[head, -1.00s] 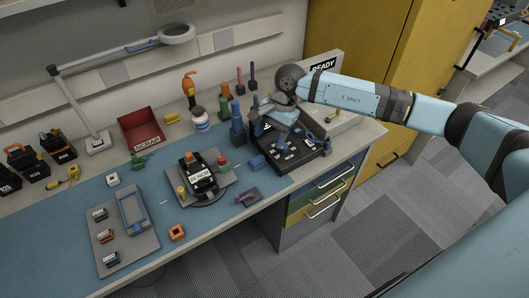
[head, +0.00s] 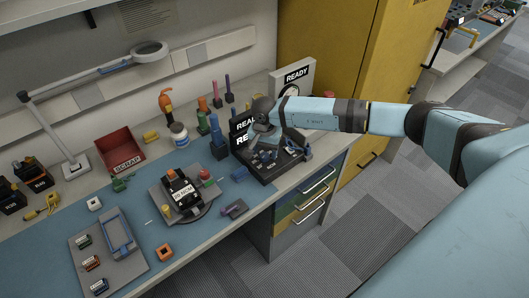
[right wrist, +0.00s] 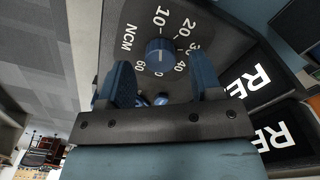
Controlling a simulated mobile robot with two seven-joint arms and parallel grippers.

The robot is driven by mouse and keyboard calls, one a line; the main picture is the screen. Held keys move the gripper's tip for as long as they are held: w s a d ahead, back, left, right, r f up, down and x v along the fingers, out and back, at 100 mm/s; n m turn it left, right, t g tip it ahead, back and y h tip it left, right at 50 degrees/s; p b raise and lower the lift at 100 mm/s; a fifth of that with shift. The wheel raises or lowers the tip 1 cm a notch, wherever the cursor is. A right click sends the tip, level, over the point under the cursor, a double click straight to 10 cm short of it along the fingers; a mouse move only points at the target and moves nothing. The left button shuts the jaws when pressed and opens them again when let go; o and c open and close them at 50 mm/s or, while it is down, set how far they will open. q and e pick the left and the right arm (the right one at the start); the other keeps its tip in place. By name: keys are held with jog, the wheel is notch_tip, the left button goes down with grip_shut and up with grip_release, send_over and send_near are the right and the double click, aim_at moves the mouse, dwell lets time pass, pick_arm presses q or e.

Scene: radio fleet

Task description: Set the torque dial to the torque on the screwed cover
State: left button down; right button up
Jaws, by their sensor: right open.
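The black torque station (head: 284,168) stands at the bench's right end. In the right wrist view its round blue dial knob (right wrist: 159,57) sits among white marks with numbers such as 10, 20, 40 and 60, and "NCM". I cannot tell clearly which mark the knob points to. My right gripper (right wrist: 161,68) is open, with one blue finger on each side of the knob; contact is unclear. In the head view the right gripper (head: 264,141) is over the station. The dark cover unit (head: 180,190) has a white label ending in "0 NCM"; its first digit is blurred. My left gripper is out of view.
Screens reading "READY" (head: 297,76) stand behind the station. A purple-handled item (head: 235,209), a grey tray (head: 135,262) with small modules, and a red scrap bin (head: 120,147) are on the bench. Upright coloured tools stand left of the station.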

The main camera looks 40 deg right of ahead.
jog(key=shift+f, duration=0.9)
jog(key=shift+c, duration=0.4)
jog(key=c, duration=0.8)
jog(key=shift+c, duration=0.2)
jog(key=shift+m, duration=0.3)
jog(key=m+b, duration=0.2)
jog(key=m, duration=0.1)
jog(key=shift+m, duration=0.3)
jog(key=shift+m+b, duration=0.7)
jog(key=shift+m, duration=1.5)
